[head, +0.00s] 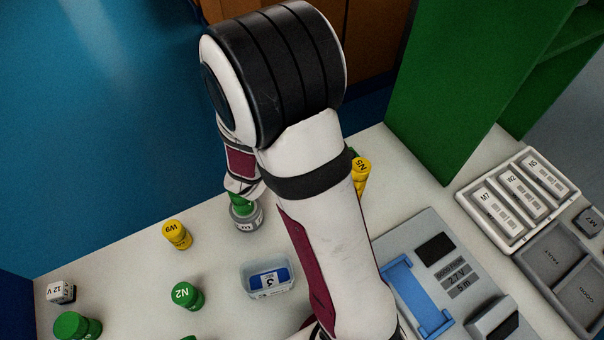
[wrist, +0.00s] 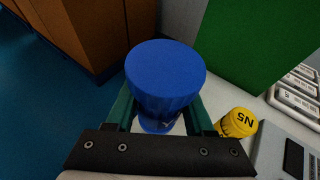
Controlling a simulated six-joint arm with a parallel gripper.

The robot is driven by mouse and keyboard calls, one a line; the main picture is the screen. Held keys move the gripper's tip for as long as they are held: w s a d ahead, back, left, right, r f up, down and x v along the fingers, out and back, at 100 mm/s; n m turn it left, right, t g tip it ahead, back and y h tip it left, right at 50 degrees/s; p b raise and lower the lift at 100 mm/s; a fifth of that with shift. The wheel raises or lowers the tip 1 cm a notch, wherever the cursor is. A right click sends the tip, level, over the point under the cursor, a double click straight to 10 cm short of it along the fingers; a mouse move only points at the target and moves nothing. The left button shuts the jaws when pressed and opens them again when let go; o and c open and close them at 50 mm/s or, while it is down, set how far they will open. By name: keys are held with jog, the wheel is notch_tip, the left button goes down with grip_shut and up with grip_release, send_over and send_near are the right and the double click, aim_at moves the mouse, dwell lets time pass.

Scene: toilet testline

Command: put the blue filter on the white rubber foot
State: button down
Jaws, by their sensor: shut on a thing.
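The blue filter (wrist: 165,80) is a ribbed blue cylinder with a flat round top, seen from above in the wrist view. My gripper (wrist: 163,112) is shut on it, with a green finger on each side. A narrower blue part shows below its wide top, between the fingers. A small pale patch shows beside its lower end; I cannot tell whether it is the white rubber foot or bare table. In the head view my arm hides the gripper and the filter. I cannot make out the white rubber foot in either view.
A yellow N5 cylinder (wrist: 237,122) stands close right of the gripper. A green-topped grey piece (head: 245,213), yellow cylinder (head: 177,235), green N2 cylinder (head: 187,295) and clear tub (head: 268,283) stand on the white table (head: 120,268). A grey tester (head: 452,262) and green panel (head: 455,80) are right.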

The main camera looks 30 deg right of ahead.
notch_tip(320, 180, down, 13)
jog(key=shift+f, duration=0.1)
dwell(0.3)
jog(key=shift+c, duration=1.4)
grip_release()
jog(key=shift+f, duration=0.15)
